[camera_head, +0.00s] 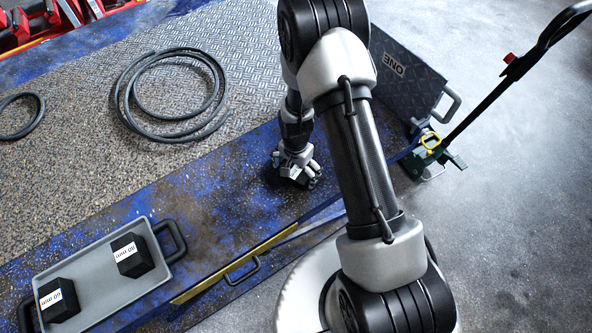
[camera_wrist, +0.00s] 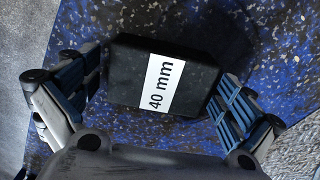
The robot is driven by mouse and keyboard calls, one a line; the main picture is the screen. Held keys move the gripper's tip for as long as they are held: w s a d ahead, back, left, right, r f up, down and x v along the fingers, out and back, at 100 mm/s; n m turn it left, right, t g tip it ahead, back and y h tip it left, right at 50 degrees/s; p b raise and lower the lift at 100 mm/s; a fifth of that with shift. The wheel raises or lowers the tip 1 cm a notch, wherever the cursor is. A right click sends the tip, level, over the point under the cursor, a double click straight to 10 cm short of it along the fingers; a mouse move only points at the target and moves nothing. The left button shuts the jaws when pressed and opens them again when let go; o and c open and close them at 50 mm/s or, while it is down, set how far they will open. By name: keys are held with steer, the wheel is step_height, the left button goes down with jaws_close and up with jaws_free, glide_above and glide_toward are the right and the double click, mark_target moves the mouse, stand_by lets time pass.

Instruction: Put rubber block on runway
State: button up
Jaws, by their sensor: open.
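A black rubber block with a white "40 mm" label (camera_wrist: 165,82) sits between the two fingers of my gripper (camera_wrist: 157,78) in the wrist view, over a blue, speckled surface. The gripper is open, with a finger on each side of the block; a small gap shows at the right, and contact at the left is hard to tell. In the head view my gripper (camera_head: 295,172) is down at the worn blue border of the runway (camera_head: 235,195), whose middle is grey and textured. The block is mostly hidden there by the gripper.
A grey tray (camera_head: 88,284) with black handles holds two more labelled black blocks (camera_head: 130,255) at lower left. A coiled black hose (camera_head: 120,95) lies on the textured surface. A plate marked "ONE" (camera_head: 405,75) and a green jack with a long handle (camera_head: 432,155) stand at right.

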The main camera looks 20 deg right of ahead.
step_height(320, 180, up, 12)
steer(key=p, duration=0.4)
step_height(320, 180, up, 8)
steer(key=r+n, duration=0.1)
glide_above(296, 171)
steer(key=s+r+n+t, duration=0.2)
steer(key=s+r+n, duration=0.15)
steer(key=r, duration=0.85)
steer(key=s+r+n+t, duration=0.1)
steer(key=s+r+n, duration=0.1)
steer(key=s+r, duration=0.4)
steer(key=s+r+n+t, duration=0.1)
steer(key=s+r+n, duration=0.2)
steer(key=s+r, duration=0.3)
steer(key=s, duration=0.5)
steer(key=shift+s+d+t, duration=0.3)
steer(key=shift+s+d, duration=0.05)
